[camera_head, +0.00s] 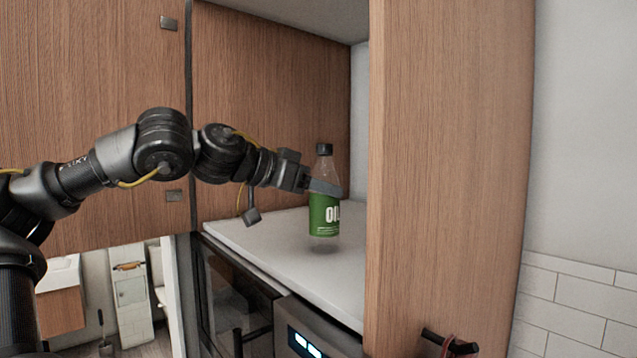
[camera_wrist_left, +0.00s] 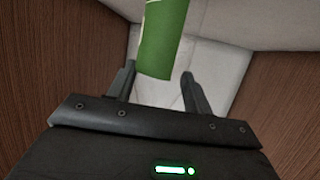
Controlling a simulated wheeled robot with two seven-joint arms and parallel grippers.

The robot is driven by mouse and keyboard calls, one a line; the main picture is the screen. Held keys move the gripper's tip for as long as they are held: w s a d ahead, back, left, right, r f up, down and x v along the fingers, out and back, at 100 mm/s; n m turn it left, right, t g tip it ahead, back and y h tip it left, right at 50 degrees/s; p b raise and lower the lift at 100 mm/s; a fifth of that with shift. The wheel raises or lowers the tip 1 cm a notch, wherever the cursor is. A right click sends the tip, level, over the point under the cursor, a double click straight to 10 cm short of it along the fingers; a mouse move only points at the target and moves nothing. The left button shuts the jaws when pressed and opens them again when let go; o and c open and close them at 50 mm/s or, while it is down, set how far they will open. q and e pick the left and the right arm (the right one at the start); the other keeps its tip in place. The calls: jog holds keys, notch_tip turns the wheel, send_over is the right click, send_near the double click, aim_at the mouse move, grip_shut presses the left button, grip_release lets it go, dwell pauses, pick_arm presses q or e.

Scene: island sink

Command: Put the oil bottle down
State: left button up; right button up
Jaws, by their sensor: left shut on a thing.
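The oil bottle (camera_head: 324,214) is clear with a dark cap and a green label reading "OIL". It is upright over the white shelf surface (camera_head: 270,240) inside the wooden cabinet. Its base looks close to the surface, and I cannot tell for sure whether it touches. My left gripper (camera_head: 322,187) is shut on the bottle at its upper body, reaching in from the left. In the left wrist view the green bottle (camera_wrist_left: 162,40) shows between the two fingers, its top cut off by the frame. My right gripper is not in view.
A wooden panel (camera_head: 450,150) stands close at the right of the bottle, and another wooden wall (camera_head: 270,100) is behind it. Below the surface is a dark-fronted appliance with a lit display (camera_head: 304,343). White surface is free to the left of the bottle.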

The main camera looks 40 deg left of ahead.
pick_arm(q)
jog(key=shift+d, duration=0.2)
jog(key=o, duration=1.3)
jog(key=shift+f, duration=0.1)
jog(key=shift+a, duration=0.1)
jog(key=b+v, duration=0.5)
jog(key=v, duration=0.7)
